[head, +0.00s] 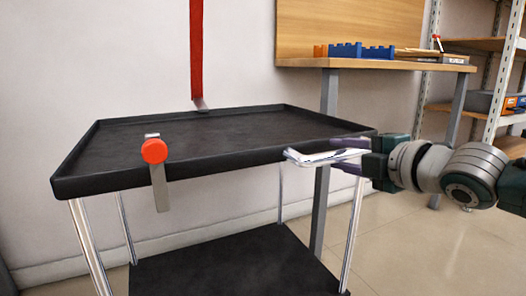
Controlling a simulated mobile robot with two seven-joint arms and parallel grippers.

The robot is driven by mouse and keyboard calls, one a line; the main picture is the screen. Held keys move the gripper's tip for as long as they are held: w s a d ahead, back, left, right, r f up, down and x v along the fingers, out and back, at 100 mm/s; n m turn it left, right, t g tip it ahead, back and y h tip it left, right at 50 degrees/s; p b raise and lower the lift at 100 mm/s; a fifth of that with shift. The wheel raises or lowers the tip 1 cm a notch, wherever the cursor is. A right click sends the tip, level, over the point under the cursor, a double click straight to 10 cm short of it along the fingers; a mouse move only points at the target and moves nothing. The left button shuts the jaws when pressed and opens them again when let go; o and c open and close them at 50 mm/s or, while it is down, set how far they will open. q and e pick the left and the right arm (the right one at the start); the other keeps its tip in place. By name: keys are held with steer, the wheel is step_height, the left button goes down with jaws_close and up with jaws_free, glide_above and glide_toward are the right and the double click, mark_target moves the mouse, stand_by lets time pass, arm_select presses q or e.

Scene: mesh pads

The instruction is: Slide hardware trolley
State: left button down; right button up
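The trolley has a black rimmed top tray (110,187), shiny metal legs (90,245) and a black lower shelf (235,268). The top tray looks empty. My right gripper (335,155) comes in from the right at the tray's front right corner. Its purplish fingers lie above and below a flat, pale, layered piece (318,157) that overlaps the tray's front rim. I cannot tell whether the fingers press on this piece or whether it is joined to the trolley. My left gripper is not in view.
A red round knob (154,150) on a grey metal strip sits at the tray's front rim. A wooden bench (395,64) with blue bins (360,51) and a shelf rack (487,75) stand behind. Floor shows at right.

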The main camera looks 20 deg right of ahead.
jaws_close()
stand_by(1.0)
